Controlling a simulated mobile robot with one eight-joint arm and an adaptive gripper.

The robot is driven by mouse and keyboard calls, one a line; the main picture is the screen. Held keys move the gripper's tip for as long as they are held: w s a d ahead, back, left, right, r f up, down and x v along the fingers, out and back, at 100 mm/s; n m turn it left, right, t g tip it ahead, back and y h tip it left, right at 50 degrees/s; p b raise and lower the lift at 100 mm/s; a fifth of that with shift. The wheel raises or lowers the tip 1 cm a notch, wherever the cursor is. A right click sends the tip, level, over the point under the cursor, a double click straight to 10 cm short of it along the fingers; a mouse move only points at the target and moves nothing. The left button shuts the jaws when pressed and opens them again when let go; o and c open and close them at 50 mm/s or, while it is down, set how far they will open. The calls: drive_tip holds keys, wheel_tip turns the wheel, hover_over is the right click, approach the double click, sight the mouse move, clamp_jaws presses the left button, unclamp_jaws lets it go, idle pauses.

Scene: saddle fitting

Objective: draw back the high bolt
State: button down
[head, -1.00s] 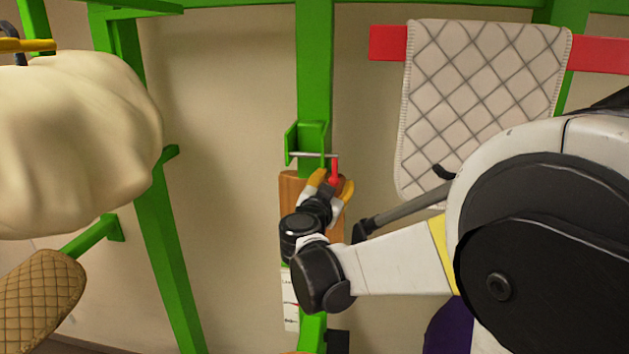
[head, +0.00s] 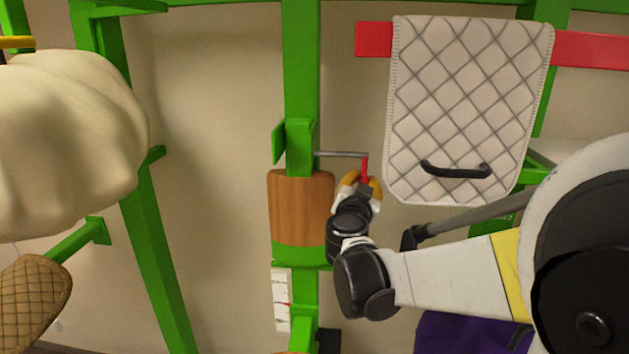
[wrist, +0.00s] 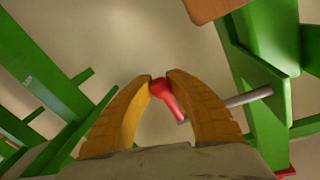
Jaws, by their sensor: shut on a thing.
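The high bolt is a thin grey rod (head: 340,154) with a red handle (head: 365,168) at its right end. The rod sticks out to the right from a green bracket (head: 299,148) on the green post. My gripper (head: 360,187) is shut on the red handle, to the right of the post. In the wrist view the yellow fingers (wrist: 160,82) close on the red handle (wrist: 164,95), and the grey rod (wrist: 247,97) reaches toward the green frame.
A wooden block (head: 300,208) sits on the post below the bracket. A quilted pad (head: 465,95) hangs from a red rail (head: 590,48) at right. A cream padded shape (head: 70,140) fills the left. A purple cloth (head: 460,335) is low right.

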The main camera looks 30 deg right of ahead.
drive_tip(key=c, duration=1.2)
unclamp_jaws()
drive_tip(key=shift+a, duration=0.1)
drive_tip(key=v, duration=1.2)
drive_tip(key=shift+s, duration=0.1)
drive_tip(key=s+a+f+n+g+y+b, duration=0.2)
drive_tip(key=s+a+f+n+y+b, duration=0.1)
drive_tip(key=f+b, duration=0.8)
drive_tip(key=s+a+f+n+g+y+b, duration=0.1)
drive_tip(key=s+a+f+n+y+b, duration=0.35)
drive_tip(key=f, duration=1.05)
drive_tip(key=s+a+f+n+g+b, duration=0.1)
drive_tip(key=a+f+g+b, duration=0.1)
drive_tip(key=f+b, duration=0.95)
drive_tip(key=s+a+f+n+y+b, duration=0.1)
drive_tip(key=a+f+b, duration=0.1)
drive_tip(key=a+f, duration=0.1)
drive_tip(key=s+a+f+n+y+b, duration=0.1)
drive_tip(key=s+a+f+y+b, duration=0.1)
drive_tip(key=f, duration=0.2)
drive_tip(key=s+a+f+n+g+y+b, duration=0.1)
drive_tip(key=a+f+n+b, duration=0.1)
drive_tip(key=a+f, duration=0.1)
drive_tip(key=shift+s+a+f+y, duration=0.2)
drive_tip(key=shift+a+f+y, duration=0.15)
drive_tip(key=shift+f, duration=0.35)
